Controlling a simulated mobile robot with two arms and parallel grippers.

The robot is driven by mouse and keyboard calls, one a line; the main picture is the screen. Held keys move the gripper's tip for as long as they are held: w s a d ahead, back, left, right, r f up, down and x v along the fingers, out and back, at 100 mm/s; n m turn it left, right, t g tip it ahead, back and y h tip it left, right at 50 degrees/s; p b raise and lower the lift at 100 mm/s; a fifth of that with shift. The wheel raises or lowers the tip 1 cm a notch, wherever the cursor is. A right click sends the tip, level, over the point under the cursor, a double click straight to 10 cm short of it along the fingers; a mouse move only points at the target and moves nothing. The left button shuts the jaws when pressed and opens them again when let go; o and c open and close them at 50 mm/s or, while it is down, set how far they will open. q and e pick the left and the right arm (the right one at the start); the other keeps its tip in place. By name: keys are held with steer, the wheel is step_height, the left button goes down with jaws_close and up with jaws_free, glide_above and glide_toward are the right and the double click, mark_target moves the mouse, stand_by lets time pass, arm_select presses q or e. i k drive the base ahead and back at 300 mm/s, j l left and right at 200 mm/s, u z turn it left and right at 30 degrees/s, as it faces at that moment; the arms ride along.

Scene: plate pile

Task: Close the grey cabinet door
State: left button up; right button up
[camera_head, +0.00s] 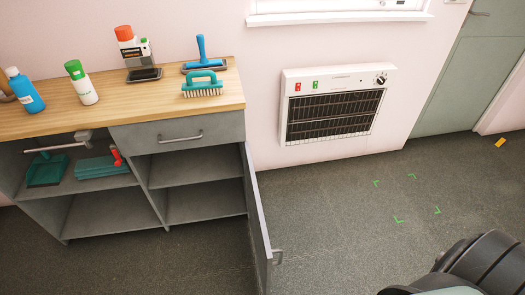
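The grey cabinet (220,130) stands against the wall at the left, under a wooden top. Its grey door (256,215) is hinged at the cabinet's right side and stands wide open, jutting out towards me and seen nearly edge-on. The compartments behind the door opening are visible and the right ones look empty. A dark rounded part of my own arm shows at the bottom right corner, apart from the door. Neither gripper's fingers are in view.
Bottles, brushes and a dustpan (47,170) are on the cabinet's top and upper left shelf. A white heater (335,103) hangs on the wall to the right. The dark floor (340,230) right of the door is clear, with green corner marks.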

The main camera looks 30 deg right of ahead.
mark_target(262, 229)
steer(key=k+l, duration=0.15)
steer(key=l, duration=0.2)
steer(key=k+l, duration=0.15)
steer(key=l, duration=0.15)
steer(key=k+l, duration=0.1)
steer(key=l, duration=0.25)
steer(key=k+l, duration=0.15)
steer(key=l, duration=0.2)
